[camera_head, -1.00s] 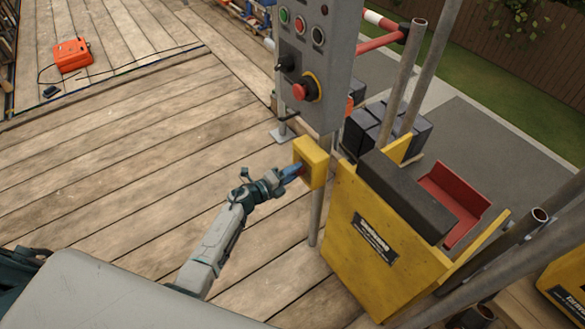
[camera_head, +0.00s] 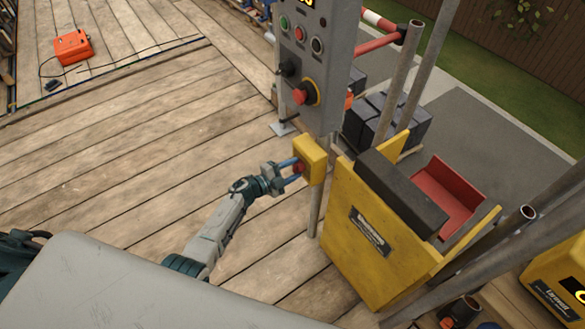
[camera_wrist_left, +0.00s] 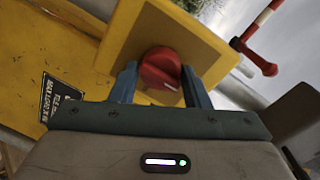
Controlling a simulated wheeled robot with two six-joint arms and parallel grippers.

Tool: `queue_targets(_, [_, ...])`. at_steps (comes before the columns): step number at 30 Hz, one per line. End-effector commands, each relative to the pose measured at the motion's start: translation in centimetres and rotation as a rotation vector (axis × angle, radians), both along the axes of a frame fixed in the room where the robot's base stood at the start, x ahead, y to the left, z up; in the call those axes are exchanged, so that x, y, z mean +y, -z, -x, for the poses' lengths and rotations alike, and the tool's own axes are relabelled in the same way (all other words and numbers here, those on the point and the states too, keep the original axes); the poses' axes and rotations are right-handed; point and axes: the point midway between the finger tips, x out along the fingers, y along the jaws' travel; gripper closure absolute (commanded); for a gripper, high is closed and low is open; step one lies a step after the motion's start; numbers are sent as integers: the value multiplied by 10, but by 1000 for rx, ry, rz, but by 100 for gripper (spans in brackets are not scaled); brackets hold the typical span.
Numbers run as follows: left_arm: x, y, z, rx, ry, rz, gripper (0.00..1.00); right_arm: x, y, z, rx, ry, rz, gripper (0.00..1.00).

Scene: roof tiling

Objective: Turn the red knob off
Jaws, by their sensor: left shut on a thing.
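The red knob (camera_wrist_left: 160,68) sits on the front of a small yellow box (camera_head: 311,158) fixed to a pole below the grey control panel (camera_head: 317,70). In the left wrist view, my left gripper (camera_wrist_left: 158,84) has one blue finger on each side of the knob and is shut on it. A pale mark shows on the knob's lower edge. In the head view, my left gripper (camera_head: 296,168) reaches the box from the left, and a bit of red shows between its fingers. My right gripper is not in view.
The panel carries another red knob (camera_head: 305,93) on a yellow ring and several buttons. A yellow bin (camera_head: 370,235) with a red tray (camera_head: 446,195) stands right of the box. Steel poles rise at right. The plank deck (camera_head: 130,140) at left is mostly clear.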

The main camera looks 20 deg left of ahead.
Motion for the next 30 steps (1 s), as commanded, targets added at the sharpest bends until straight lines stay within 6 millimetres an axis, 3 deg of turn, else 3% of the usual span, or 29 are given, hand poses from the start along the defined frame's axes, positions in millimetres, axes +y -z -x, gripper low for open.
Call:
queue_targets(14, [1, -4, -3, 3, -2, 12, 80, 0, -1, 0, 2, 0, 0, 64])
queue_targets(15, [1, -4, -3, 3, -2, 12, 54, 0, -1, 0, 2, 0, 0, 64])
queue_targets(18, [1, -3, -2, 4, -2, 11, 38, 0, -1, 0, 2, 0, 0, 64])
queue_targets(30, [8, -1, 8, 7, -1, 9, 38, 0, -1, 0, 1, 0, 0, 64])
